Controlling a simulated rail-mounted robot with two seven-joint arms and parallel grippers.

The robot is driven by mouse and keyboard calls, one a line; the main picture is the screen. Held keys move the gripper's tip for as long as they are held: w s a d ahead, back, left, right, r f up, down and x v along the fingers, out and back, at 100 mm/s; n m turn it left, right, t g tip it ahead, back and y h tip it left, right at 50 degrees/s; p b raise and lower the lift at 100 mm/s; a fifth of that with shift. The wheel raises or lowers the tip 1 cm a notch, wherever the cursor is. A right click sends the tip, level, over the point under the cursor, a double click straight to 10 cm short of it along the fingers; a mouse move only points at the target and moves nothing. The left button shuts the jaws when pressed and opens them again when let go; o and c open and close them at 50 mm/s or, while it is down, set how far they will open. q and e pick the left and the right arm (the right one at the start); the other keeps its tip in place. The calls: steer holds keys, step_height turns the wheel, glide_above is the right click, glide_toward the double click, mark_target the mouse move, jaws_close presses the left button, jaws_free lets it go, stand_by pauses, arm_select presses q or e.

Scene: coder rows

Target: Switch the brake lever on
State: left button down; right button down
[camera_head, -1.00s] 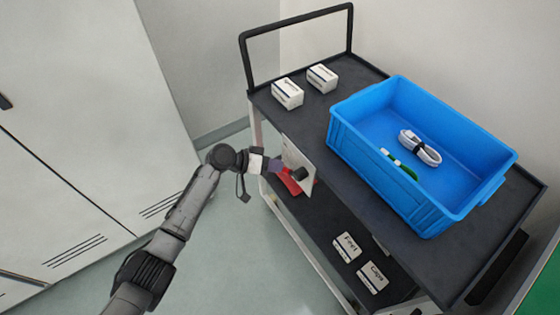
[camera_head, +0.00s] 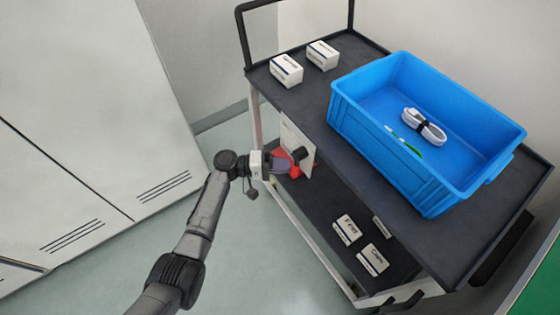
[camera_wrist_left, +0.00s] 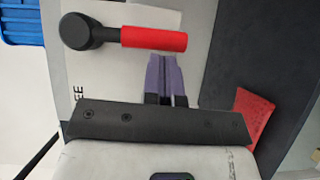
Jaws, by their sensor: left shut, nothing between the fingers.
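The brake lever has a round black hub (camera_head: 299,153) on a white plate (camera_head: 298,135) at the cart's side. In the left wrist view its red handle (camera_wrist_left: 153,38) points right from the hub, roughly level in that picture. My left gripper (camera_head: 287,166) is beside the plate in the head view, its fingers against the red area. In the left wrist view its purple fingers (camera_wrist_left: 165,60) are together and empty, their tips just below the red handle. I cannot tell whether they touch it. Letters on the plate are partly hidden by the gripper. My right gripper is not in view.
The cart's top shelf (camera_head: 310,105) holds a blue crate (camera_head: 390,165) with a cable bundle inside, and two white boxes. Its lower shelf (camera_head: 315,205) holds more small boxes. Another red thing (camera_wrist_left: 250,115) shows right of my gripper. The floor left of the cart is clear.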

arm_select(q)
steer(key=shift+s+d+f+n, duration=0.15)
steer(key=shift+s+n, duration=0.15)
steer(key=shift+n, duration=0.1)
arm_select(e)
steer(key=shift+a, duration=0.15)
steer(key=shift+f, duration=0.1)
